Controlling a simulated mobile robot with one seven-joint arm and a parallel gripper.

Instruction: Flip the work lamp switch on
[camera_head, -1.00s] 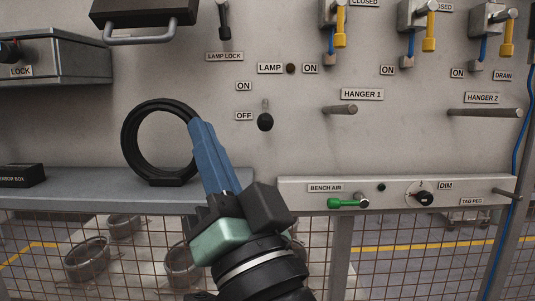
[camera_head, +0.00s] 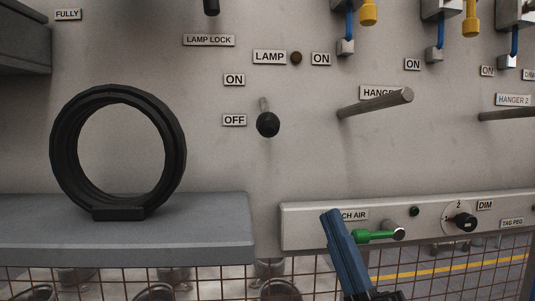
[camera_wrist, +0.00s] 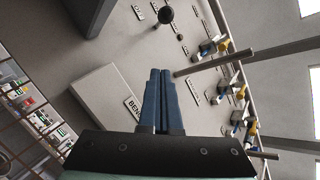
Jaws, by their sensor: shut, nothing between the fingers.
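The lamp switch (camera_head: 267,123) is a lever with a black knob on the grey wall panel. Its knob hangs level with the OFF label (camera_head: 234,120), below the ON label (camera_head: 234,80). The dark round lamp indicator (camera_head: 296,58) is beside the LAMP label (camera_head: 269,57). My gripper (camera_head: 330,214) has blue fingers, shut and empty, in front of the bench air strip, below and right of the switch and apart from it. In the wrist view the closed fingers (camera_wrist: 160,73) point toward the panel, and the black knob (camera_wrist: 166,15) shows beyond them near the top.
The hanger 1 peg (camera_head: 375,103) sticks out right of the switch. A green bench air handle (camera_head: 378,236) and a dim dial (camera_head: 461,220) are on the strip (camera_head: 300,226) below. A black ring (camera_head: 62,160) stands on the grey shelf (camera_head: 200,230) at left.

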